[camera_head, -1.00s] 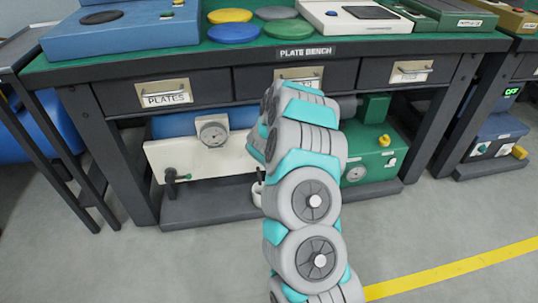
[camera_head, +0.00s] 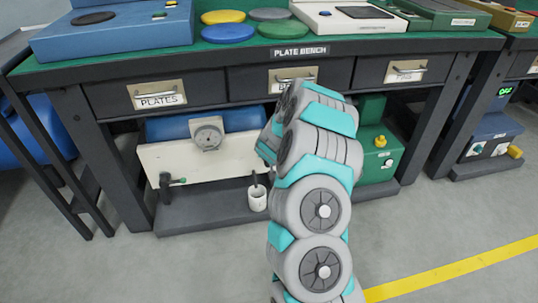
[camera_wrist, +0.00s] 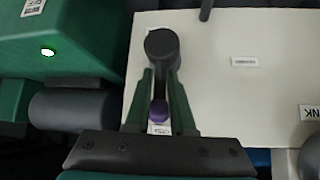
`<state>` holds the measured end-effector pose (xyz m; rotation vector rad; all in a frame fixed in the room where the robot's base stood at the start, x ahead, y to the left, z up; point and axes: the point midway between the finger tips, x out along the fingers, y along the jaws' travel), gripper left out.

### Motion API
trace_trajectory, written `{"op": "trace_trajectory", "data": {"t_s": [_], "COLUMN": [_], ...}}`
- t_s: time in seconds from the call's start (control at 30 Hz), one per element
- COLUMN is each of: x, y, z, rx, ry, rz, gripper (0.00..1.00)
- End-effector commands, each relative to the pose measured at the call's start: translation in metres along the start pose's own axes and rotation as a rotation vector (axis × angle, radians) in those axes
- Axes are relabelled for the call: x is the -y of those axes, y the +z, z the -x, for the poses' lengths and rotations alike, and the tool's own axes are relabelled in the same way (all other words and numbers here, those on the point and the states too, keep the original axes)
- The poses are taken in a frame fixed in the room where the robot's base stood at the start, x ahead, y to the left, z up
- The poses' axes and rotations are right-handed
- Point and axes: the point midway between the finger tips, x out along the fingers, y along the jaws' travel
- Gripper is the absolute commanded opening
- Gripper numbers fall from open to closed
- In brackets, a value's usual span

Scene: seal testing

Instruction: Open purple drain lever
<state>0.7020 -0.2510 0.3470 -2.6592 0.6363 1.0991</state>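In the wrist view the purple-tipped lever (camera_wrist: 158,112) has a round dark pivot (camera_wrist: 162,43) on a cream panel (camera_wrist: 215,85). Its dark bar runs from the pivot toward my palm. My gripper (camera_wrist: 160,76) has its two dark green fingers on either side of this bar, with the purple tip between them. I cannot tell whether the fingers press on it. In the head view my arm hides my gripper and the purple lever. The cream panel (camera_head: 190,160) is under the plate bench there.
A white cup (camera_head: 257,199) stands under the panel. A green machine (camera_head: 374,160) stands to the right. The bench top (camera_head: 250,53) is above; open floor lies in front.

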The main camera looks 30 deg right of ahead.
Motion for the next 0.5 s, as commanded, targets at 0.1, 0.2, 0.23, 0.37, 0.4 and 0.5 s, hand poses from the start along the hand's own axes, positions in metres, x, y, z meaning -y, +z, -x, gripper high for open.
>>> {"op": "trace_trajectory", "data": {"t_s": [0.1,0.2,0.23,0.37,0.4,0.5], "x": [-0.0002,-0.0002,-0.0002,-0.0002,-0.0002,-0.0002], "y": [-0.0004,0.0,0.0,0.0003,0.0003,0.0003], "z": [0.0001,0.0001,0.0001,0.0,0.0,0.001], "rx": [-0.001,0.0,0.0,0.001,0.001,0.001], "ry": [0.0,0.0,0.0,0.0,0.0,0.0], "rz": [0.0,0.0,0.0,0.0,0.0,0.0], "gripper": [0.37,0.47,0.47,0.47,0.47,0.47]}}
